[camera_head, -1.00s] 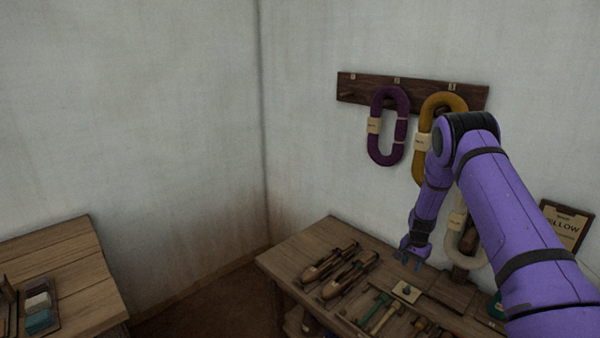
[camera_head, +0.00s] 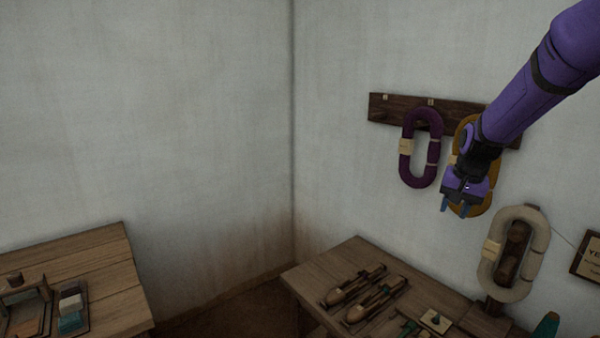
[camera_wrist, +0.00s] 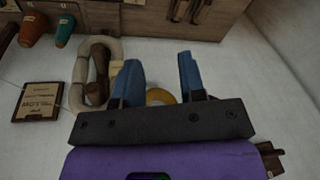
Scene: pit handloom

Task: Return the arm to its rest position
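My purple arm reaches in from the upper right in the head view. My gripper (camera_head: 454,208) hangs with its blue fingertips pointing down, in front of the yellow yarn hank (camera_head: 466,135) on the wall rack. In the wrist view the two blue fingers of my gripper (camera_wrist: 158,78) stand apart with nothing between them, so it is open and empty. Part of the yellow hank (camera_wrist: 160,97) shows behind the fingers there. The arm hides much of the yellow hank in the head view.
A purple hank (camera_head: 407,165) hangs left of the yellow one on the wooden rack (camera_head: 385,108). A cream hank (camera_head: 541,240) is at the lower right above the bench (camera_head: 345,258), which holds several shuttles (camera_head: 372,300). Another table (camera_head: 105,265) stands at left.

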